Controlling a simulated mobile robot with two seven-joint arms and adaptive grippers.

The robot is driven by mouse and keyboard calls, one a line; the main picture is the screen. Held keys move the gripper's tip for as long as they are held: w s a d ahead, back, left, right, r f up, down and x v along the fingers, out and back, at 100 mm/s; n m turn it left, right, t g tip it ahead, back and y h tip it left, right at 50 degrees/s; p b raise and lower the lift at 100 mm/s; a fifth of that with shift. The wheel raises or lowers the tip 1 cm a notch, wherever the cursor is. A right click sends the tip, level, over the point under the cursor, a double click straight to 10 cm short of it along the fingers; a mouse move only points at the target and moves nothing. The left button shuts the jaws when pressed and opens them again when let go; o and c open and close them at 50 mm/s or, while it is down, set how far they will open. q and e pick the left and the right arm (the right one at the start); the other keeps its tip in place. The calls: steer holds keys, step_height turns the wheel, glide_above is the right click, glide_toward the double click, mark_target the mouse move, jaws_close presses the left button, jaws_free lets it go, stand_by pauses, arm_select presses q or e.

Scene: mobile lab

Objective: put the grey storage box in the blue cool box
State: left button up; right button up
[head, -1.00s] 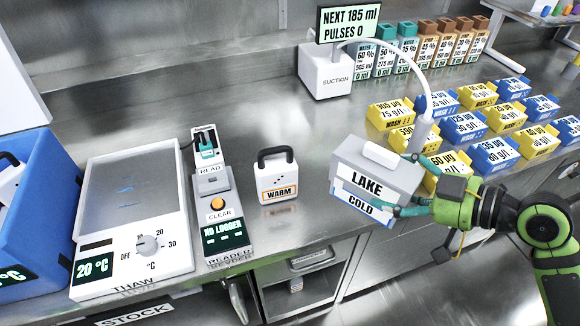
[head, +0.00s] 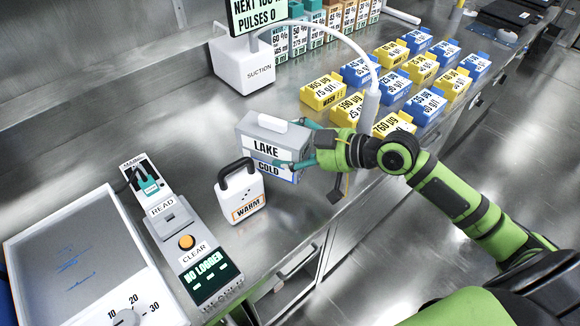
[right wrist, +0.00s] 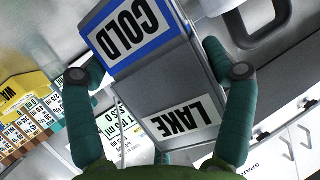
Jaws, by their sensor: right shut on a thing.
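The grey storage box (head: 262,130) has a pale handle on top and labels reading LAKE and COLD, the latter edged in blue. My right gripper (head: 300,150) is shut on it from the right, near the bench's front edge. The right wrist view shows the box (right wrist: 150,85) between the teal fingers of the right gripper (right wrist: 160,73). I cannot tell whether its underside touches the bench. Of the blue cool box, only a blue sliver (head: 4,300) shows at the left edge of the head view; its opening is out of sight. My left gripper is not in view.
A white WARM box (head: 241,192) with a dark handle stands close to the grey box's left. Farther left are the reader (head: 185,240) and the thaw plate (head: 75,255). Behind are the suction unit (head: 243,70) with its hose and several yellow and blue boxes. Bare bench lies behind the reader.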

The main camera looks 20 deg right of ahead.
steer(key=shift+f, duration=0.85)
steer(key=shift+a+f, duration=0.1)
steer(key=shift+f, duration=0.55)
step_height(320, 180, down, 4)
steer(key=shift+w+r, duration=0.1)
steer(key=shift+r, duration=0.15)
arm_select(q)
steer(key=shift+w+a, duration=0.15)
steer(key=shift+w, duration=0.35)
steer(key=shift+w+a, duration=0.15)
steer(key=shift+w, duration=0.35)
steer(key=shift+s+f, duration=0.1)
arm_select(e)
steer(key=shift+f+b, duration=0.2)
steer(key=shift+b, duration=0.15)
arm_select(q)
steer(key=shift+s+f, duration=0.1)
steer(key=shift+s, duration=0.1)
arm_select(e)
steer(key=o, duration=1.3)
steer(key=shift+c, duration=0.2)
